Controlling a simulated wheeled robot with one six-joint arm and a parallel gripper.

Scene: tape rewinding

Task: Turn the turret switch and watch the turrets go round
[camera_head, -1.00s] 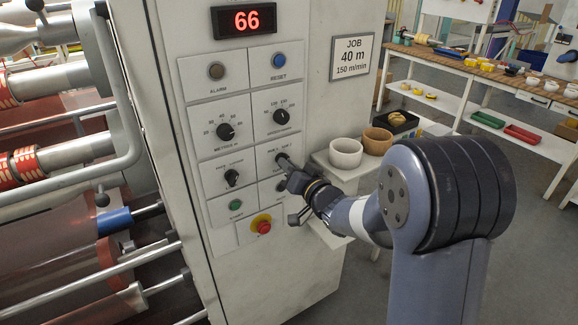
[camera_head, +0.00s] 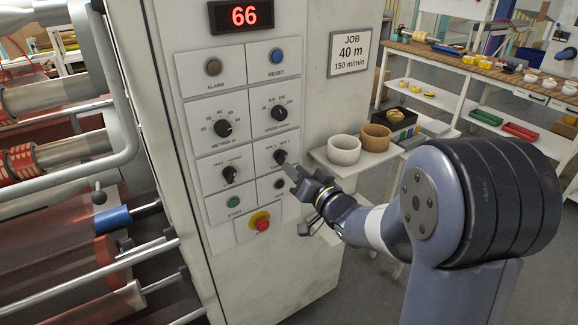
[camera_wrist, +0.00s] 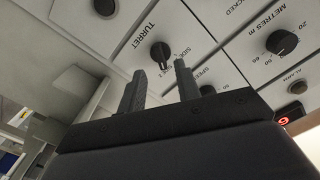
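The turret switch (camera_head: 281,157) is a black knob on the grey control panel, right column, above the lower small buttons. In the wrist view, the turret switch (camera_wrist: 160,52) shows beside its "TURRET" label, just beyond and between my fingertips. My gripper (camera_wrist: 159,68) is open, with two dark fingers apart and nothing between them. In the head view, my gripper (camera_head: 290,171) is just right of and below the switch; I see no clear contact. The turrets' rolls (camera_head: 55,160) show at the left edge, partly cut off by the frame.
A red stop button (camera_head: 262,224) on yellow sits low on the panel. The display (camera_head: 241,17) reads 66. Two bowls (camera_head: 344,150) stand on a small shelf right of the panel. A workbench (camera_head: 480,68) stands behind on the right.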

